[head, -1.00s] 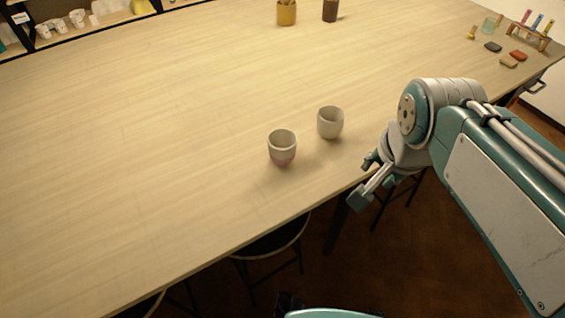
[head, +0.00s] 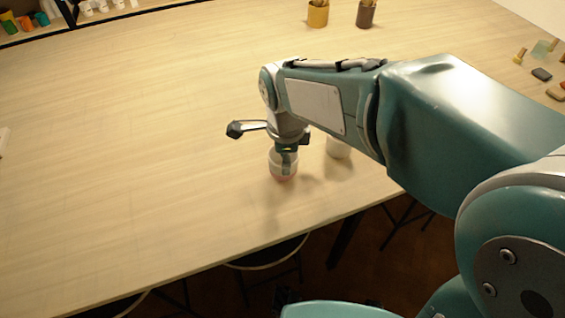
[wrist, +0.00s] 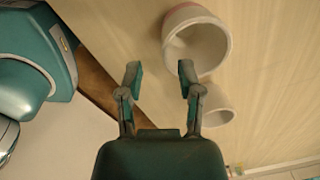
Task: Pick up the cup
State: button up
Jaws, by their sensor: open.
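Two pale cups stand upright near the table's front edge. The cup with a pinkish base (head: 283,178) is the left one in the head view, partly hidden by a finger of my gripper. The plain whitish cup (head: 338,150) is just behind my arm, partly hidden. My gripper (head: 262,146) is open, with one finger out to the left and one in front of the pink-based cup. In the wrist view, my gripper (wrist: 160,74) has nothing between its fingers. The pink-based cup (wrist: 222,45) lies beyond the right fingertip, and the plain cup (wrist: 226,103) is right of that finger.
The wooden table (head: 130,160) is clear to the left. A yellow pot (head: 318,15) and a brown pot (head: 366,14) with tools stand at the back. Small blocks (head: 541,74) lie at the far right. A stool (head: 268,252) stands under the front edge.

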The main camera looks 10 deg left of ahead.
aim_at(284, 179)
jog(key=shift+w+f, duration=0.1)
jog(key=shift+f, duration=0.55)
jog(key=f, duration=0.4)
jog(key=shift+w+a+f, duration=0.3)
jog(key=shift+w+f, duration=0.05)
jog(key=shift+d, duration=0.1)
grip_shut()
